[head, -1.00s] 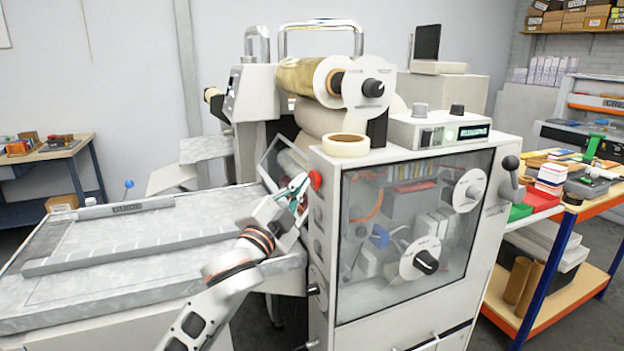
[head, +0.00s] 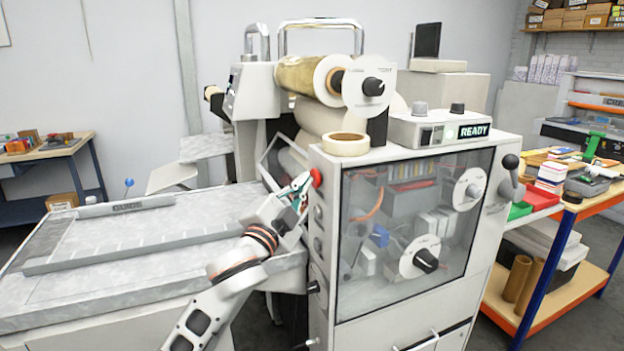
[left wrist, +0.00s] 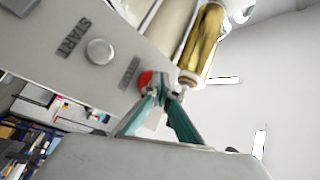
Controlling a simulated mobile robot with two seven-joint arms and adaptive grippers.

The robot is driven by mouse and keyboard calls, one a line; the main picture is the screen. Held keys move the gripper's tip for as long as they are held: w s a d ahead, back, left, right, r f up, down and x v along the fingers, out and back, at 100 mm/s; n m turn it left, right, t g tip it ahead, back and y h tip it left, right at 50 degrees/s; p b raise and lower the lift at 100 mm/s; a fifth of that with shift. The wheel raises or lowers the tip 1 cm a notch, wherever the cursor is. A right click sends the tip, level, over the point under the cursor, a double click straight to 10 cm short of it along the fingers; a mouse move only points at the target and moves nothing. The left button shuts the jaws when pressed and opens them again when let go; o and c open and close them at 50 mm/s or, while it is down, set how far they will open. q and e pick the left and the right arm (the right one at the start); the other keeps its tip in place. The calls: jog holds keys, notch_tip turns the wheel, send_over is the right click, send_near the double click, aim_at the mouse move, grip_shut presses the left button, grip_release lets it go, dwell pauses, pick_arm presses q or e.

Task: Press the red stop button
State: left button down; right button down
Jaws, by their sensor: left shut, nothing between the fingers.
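The red stop button (head: 316,178) sits near the top of the narrow left side of the white machine (head: 325,250). In the left wrist view the red button (left wrist: 146,80) shows just behind my fingertips and is partly hidden by them. My left gripper (head: 305,182) is shut and empty, its tips at the button; it also shows in the left wrist view (left wrist: 165,92). I cannot tell for sure whether the tips touch the button. The machine's display (head: 473,131) reads READY. My right gripper is not in view.
A grey START button (left wrist: 100,51) is on the same panel. The feed table (head: 130,240) lies left of the machine, under my left arm. A tape roll (head: 345,144) rests on top. A cart (head: 540,290) with supplies stands at the right.

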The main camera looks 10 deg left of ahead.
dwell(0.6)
pick_arm(q)
jog(key=shift+s+a+p, duration=0.45)
jog(key=shift+a+p, duration=0.15)
jog(key=s+a, duration=0.1)
jog(key=s+a+p, duration=0.1)
jog(key=a+p, duration=0.1)
jog(key=a, duration=0.1)
jog(key=shift+s+a, duration=0.1)
jog(key=shift+s, duration=0.3)
dwell(0.4)
